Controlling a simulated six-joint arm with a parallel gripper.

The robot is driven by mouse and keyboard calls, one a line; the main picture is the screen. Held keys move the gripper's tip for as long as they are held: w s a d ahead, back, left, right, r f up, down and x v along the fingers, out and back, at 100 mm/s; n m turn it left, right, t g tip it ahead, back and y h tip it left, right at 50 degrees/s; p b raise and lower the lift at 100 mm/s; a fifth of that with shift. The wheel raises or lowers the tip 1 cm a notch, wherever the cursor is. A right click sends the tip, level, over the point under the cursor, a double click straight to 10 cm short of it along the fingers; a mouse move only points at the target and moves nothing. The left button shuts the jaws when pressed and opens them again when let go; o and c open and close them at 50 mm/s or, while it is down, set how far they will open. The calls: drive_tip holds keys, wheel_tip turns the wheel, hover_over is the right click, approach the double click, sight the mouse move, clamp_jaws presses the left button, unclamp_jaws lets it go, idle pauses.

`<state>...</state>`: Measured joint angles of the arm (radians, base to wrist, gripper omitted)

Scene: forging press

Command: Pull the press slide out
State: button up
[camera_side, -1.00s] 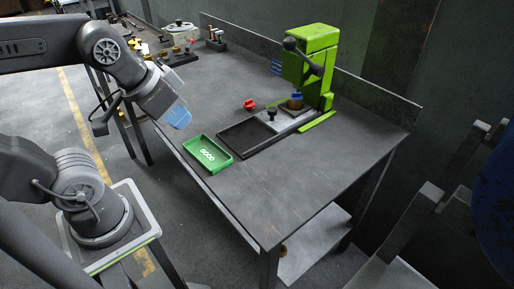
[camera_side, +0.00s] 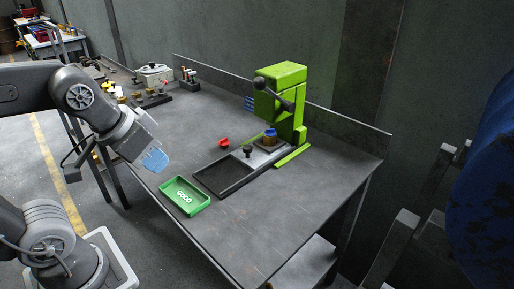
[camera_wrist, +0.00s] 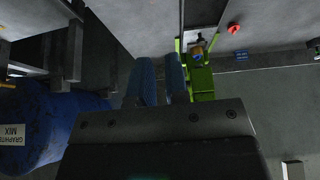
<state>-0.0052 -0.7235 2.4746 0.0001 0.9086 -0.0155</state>
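The green press (camera_side: 283,105) stands at the back of the table with its dark lever on the left side. The press slide (camera_side: 262,157) is a light grey plate with a black knob (camera_side: 248,150) at its near end. It lies in a dark frame (camera_side: 209,188) whose near part is empty. A brown block with a blue top (camera_side: 270,136) sits on the slide under the press head. My gripper (camera_side: 156,161) has blue fingers and hangs left of the slide, apart from it. In the wrist view my gripper (camera_wrist: 161,75) shows a narrow empty gap between its fingers.
A green tray marked GOOD (camera_side: 185,196) is at the near left table edge. A small red piece (camera_side: 224,143) lies left of the slide. Small fixtures (camera_side: 155,97) stand at the far left. The table's right front is clear.

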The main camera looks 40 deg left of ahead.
drive_tip(key=o, duration=0.5)
drive_tip(key=w+r+n, duration=0.1)
drive_tip(key=w, duration=0.1)
drive_tip(key=w+a+r+g, duration=0.1)
drive_tip(key=w, duration=0.2)
drive_tip(key=w+n, duration=0.1)
drive_tip(key=w, duration=0.1)
drive_tip(key=shift+w+a+r+n+g, duration=0.15)
drive_tip(key=shift+a+r+n+g, duration=0.15)
drive_tip(key=shift+a+r, duration=0.1)
drive_tip(key=shift+c, duration=0.2)
drive_tip(key=o, duration=0.3)
drive_tip(key=w+a+n, duration=0.1)
drive_tip(key=w, duration=0.2)
drive_tip(key=w+a+n+g, duration=0.1)
drive_tip(key=w, duration=0.2)
drive_tip(key=w+a+n, duration=0.1)
drive_tip(key=w, duration=0.2)
drive_tip(key=shift+a+f+g, duration=0.1)
drive_tip(key=shift+a+g, duration=0.05)
drive_tip(key=shift+g, duration=0.15)
drive_tip(key=shift+o, duration=0.2)
drive_tip(key=n+g, duration=0.2)
drive_tip(key=n, duration=0.1)
hover_over(247, 146)
wheel_tip(247, 146, down, 8)
drive_tip(key=f, duration=0.1)
wheel_tip(247, 146, down, 13)
drive_tip(key=shift+f, duration=0.1)
clamp_jaws()
